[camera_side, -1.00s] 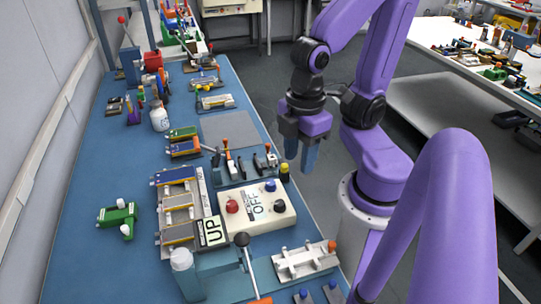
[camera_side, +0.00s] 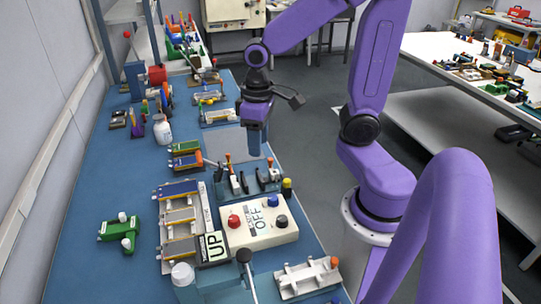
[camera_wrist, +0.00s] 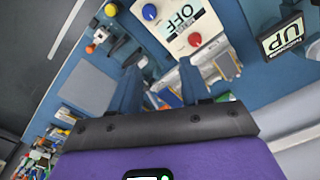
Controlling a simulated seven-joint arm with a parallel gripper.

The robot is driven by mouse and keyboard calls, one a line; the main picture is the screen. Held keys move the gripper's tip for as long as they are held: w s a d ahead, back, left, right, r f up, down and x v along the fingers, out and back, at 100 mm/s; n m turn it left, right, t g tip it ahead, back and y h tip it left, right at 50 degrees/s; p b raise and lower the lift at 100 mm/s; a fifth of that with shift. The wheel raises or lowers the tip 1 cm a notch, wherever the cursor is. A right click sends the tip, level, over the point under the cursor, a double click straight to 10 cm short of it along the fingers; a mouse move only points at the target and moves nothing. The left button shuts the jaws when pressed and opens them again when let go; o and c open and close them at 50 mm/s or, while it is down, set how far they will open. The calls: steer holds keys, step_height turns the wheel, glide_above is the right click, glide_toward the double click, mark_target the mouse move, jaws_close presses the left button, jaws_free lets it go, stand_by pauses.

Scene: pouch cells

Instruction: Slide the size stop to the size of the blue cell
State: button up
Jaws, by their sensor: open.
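My gripper (camera_side: 254,142) hangs with its fingers down above the back right part of the blue table, near the grey plate. In the wrist view its two blue fingers (camera_wrist: 160,88) are apart with nothing held between them. A flat blue cell with yellow ends (camera_side: 178,190) lies at the back of a pale rack (camera_side: 208,205) that also holds greyer cells. A smaller blue-topped block (camera_side: 187,162) lies behind the rack. A pale fixture with an orange knob (camera_side: 308,278) stands at the front right; I cannot tell which part is the size stop.
A white control box (camera_side: 258,224) with coloured knobs stands right of the rack. Upright levers (camera_side: 240,180) stand behind it. An UP sign (camera_side: 212,247), a white bottle (camera_side: 163,130) and a green device (camera_side: 120,232) are around. The grey plate (camera_side: 225,142) looks bare.

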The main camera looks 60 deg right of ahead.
steer(key=w+d+m, duration=0.5)
steer(key=d+m, duration=0.1)
steer(key=d, duration=0.2)
steer(key=m, duration=0.6)
glide_above(270, 159)
steer(key=f, duration=0.2)
step_height(270, 159, down, 17)
jaws_close()
